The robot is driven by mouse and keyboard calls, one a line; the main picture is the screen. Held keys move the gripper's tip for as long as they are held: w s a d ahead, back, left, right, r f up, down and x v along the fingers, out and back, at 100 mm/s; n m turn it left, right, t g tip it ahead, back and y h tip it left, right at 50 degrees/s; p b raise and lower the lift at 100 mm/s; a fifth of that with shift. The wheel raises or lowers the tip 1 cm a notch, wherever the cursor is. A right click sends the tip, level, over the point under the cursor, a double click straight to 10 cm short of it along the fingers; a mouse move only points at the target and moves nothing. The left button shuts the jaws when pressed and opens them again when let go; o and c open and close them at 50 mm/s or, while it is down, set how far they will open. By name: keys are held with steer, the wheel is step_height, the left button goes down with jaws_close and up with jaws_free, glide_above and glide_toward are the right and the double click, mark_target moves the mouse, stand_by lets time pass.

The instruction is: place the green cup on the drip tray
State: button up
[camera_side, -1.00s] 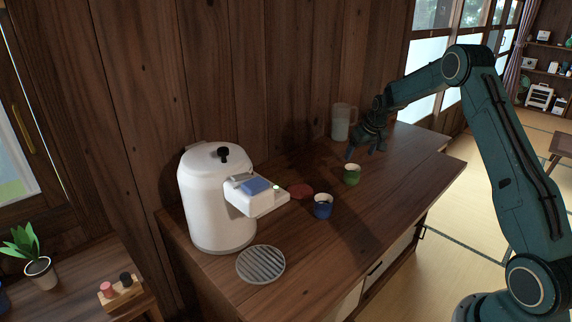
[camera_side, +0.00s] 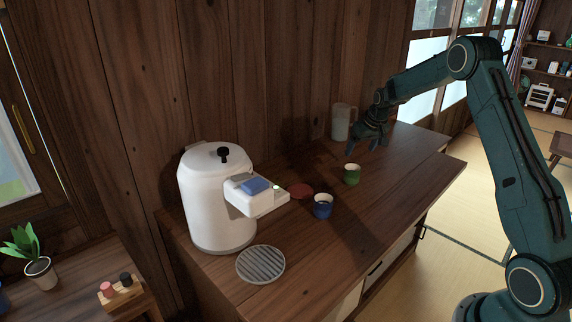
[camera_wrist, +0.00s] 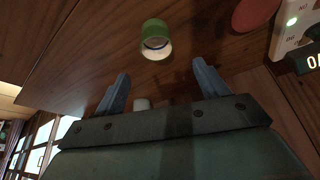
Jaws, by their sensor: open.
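The green cup (camera_side: 351,174) stands upright on the wooden counter, behind and to the right of the blue cup (camera_side: 322,206). In the wrist view the green cup (camera_wrist: 156,39) shows its pale inside, beyond the fingertips and between their lines. My gripper (camera_side: 367,148) is above the counter, close to the green cup and apart from it. Its two fingers (camera_wrist: 162,80) are spread and empty. The round slatted drip tray (camera_side: 260,264) lies at the front left of the counter, before the white dispenser, with nothing on it.
The white dispenser (camera_side: 216,197) stands left, its spout block (camera_side: 257,194) jutting out over the counter. A dark red disc (camera_side: 301,190) lies near the blue cup. A clear pitcher (camera_side: 342,122) stands behind my gripper by the wall. The counter's right front is bare.

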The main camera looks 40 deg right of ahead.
steer(key=s+a+r+n, duration=0.1)
steer(key=s+a+r, duration=0.5)
steer(key=a+r, duration=0.35)
steer(key=s+a+r+n, duration=0.1)
steer(key=s+a+r, duration=0.6)
steer(key=a, duration=0.4)
steer(key=s+a, duration=0.3)
steer(key=s, duration=0.4)
steer(key=s+a+r+n+t+y, duration=0.1)
steer(key=s+a, duration=0.3)
steer(key=s, duration=0.3)
steer(key=s+a+n, duration=0.1)
steer(key=s+a, duration=0.3)
steer(key=s, duration=0.3)
steer(key=shift+r+y, duration=0.15)
steer(key=shift+y, duration=0.25)
steer(key=shift+o, duration=0.5)
steer(key=shift+s+a, duration=0.15)
steer(key=shift+s, duration=0.3)
steer(key=shift+w, duration=0.15)
